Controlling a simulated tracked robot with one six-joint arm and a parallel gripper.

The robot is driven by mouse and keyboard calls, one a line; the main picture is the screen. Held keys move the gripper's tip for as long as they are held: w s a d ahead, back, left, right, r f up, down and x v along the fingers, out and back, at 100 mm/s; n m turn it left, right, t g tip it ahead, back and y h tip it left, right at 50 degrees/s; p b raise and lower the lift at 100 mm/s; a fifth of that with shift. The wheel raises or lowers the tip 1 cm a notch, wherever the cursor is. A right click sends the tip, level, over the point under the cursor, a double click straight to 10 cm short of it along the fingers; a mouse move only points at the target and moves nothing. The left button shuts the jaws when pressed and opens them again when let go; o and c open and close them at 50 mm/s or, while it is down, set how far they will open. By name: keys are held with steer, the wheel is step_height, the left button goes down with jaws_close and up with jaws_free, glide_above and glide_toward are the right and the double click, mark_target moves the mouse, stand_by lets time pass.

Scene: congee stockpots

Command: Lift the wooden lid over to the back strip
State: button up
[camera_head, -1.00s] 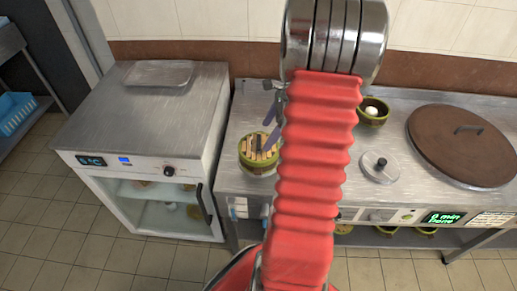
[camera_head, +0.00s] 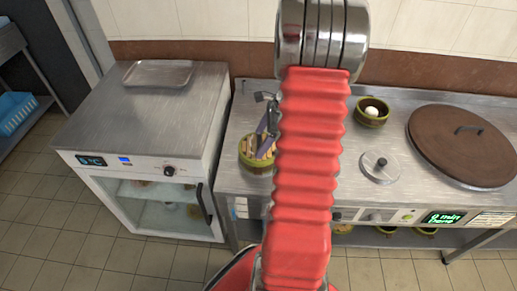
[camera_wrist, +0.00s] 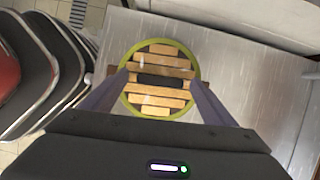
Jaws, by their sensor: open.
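The slatted wooden lid (camera_wrist: 165,61) sits within the yellow-green rim of a round pot (camera_head: 243,153), with a dark bar across its middle. In the head view the lid (camera_head: 252,146) is partly hidden behind my gripper (camera_head: 264,141) and red arm sleeve. In the wrist view my gripper (camera_wrist: 162,84) is open above the lid, its two purple fingers spread to either side of the dark bar. Nothing is held. I cannot tell whether the fingertips touch the lid.
The steel counter's back strip (camera_head: 256,87) runs along the brown wall band. A green bowl with a white round thing (camera_head: 371,112), a small clear lid with a black knob (camera_head: 380,167) and a large brown round lid (camera_head: 450,150) stand right. A fridge with a tray (camera_head: 158,73) stands left.

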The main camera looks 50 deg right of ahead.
steer(key=shift+c, duration=0.2)
steer(key=c, duration=1.1)
steer(key=shift+r, duration=0.1)
step_height(320, 180, up, 10)
stand_by(0.6)
